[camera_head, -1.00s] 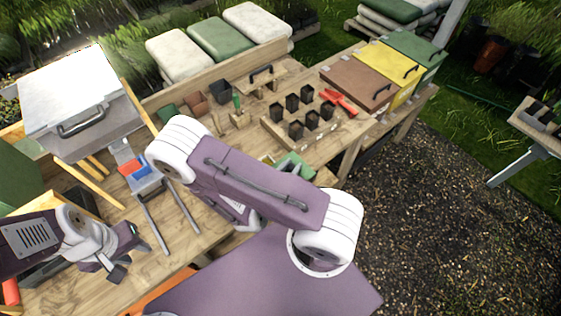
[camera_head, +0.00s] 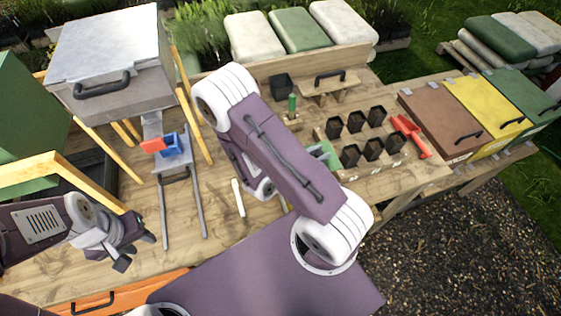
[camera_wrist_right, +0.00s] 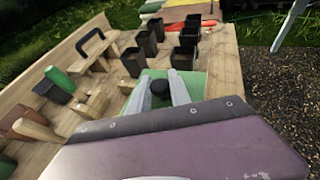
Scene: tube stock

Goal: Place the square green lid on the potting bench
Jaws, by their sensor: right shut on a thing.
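The square green lid (camera_wrist_right: 192,83) with a round black knob is in my right gripper (camera_wrist_right: 160,90), whose two grey fingers stand on either side of the knob. In the head view a part of the lid (camera_head: 326,152) shows beside my right arm, in front of the pot tray; the right fingers are hidden there. I cannot tell whether the lid touches anything below. The wooden potting bench (camera_head: 120,268) spreads under both arms. My left gripper (camera_head: 136,252) is at the left over the bench, its fingers apart and empty.
Several black pots stand on a wooden tray (camera_head: 392,166) with a red trowel (camera_head: 410,137) beside it. A white stick (camera_head: 238,197) lies on bare bench. Brown, yellow and green bins are at right.

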